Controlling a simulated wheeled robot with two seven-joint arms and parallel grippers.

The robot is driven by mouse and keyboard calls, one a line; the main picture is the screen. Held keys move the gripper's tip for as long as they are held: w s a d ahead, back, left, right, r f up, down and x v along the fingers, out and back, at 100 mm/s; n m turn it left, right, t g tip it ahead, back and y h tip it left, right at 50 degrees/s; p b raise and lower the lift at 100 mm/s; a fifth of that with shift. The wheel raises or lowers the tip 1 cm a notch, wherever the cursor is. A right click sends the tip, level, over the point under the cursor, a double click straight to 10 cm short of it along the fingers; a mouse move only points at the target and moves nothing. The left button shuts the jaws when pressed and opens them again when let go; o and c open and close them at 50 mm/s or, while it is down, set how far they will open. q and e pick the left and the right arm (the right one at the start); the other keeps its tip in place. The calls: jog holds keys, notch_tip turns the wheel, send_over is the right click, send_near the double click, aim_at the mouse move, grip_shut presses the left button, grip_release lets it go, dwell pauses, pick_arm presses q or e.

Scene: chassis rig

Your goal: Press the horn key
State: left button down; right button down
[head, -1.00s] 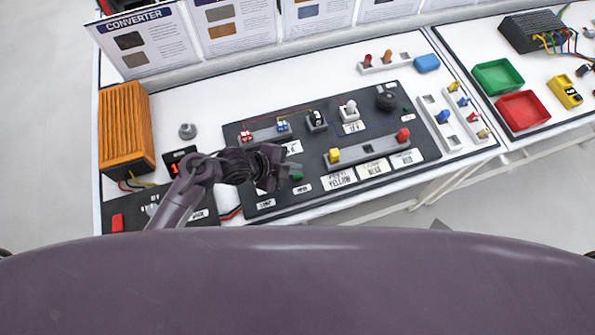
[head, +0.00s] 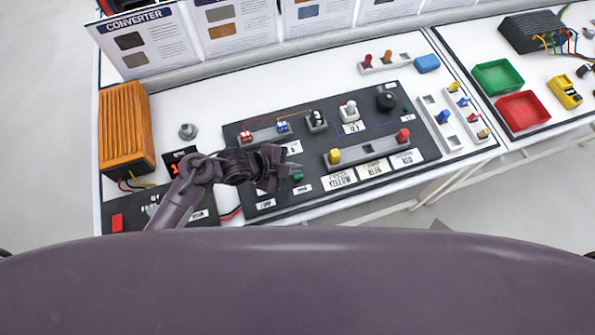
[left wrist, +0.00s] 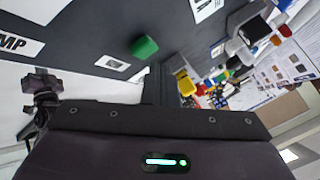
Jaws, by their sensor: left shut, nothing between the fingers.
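A small green key (head: 298,177) stands on the dark control panel (head: 320,200), near its front left part. A small label beside it is too small to read, so I cannot confirm that it is the horn key. My left gripper (head: 278,168) is shut and empty, just left of the green key and partly in front of it in the head view. My right gripper is not in view.
The panel also carries a grey bar with yellow and red knobs (head: 368,150), a black knob (head: 386,101) and small switches (head: 317,121). An orange finned box (head: 125,125) stands at the left. Red (head: 522,110) and green (head: 497,76) trays lie at the right.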

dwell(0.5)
pick_arm(q)
jog(key=shift+f, duration=0.2)
jog(key=shift+f+b, duration=0.25)
jog(key=shift+b, duration=0.05)
jog(key=shift+f+b, duration=0.35)
jog(key=shift+f, duration=0.1)
dwell(0.5)
jog(key=shift+r+p, duration=0.85)
jog(key=shift+r, duration=0.05)
notch_tip(320, 180, up, 5)
jog(key=p, duration=0.4)
jog(key=shift+p, duration=0.35)
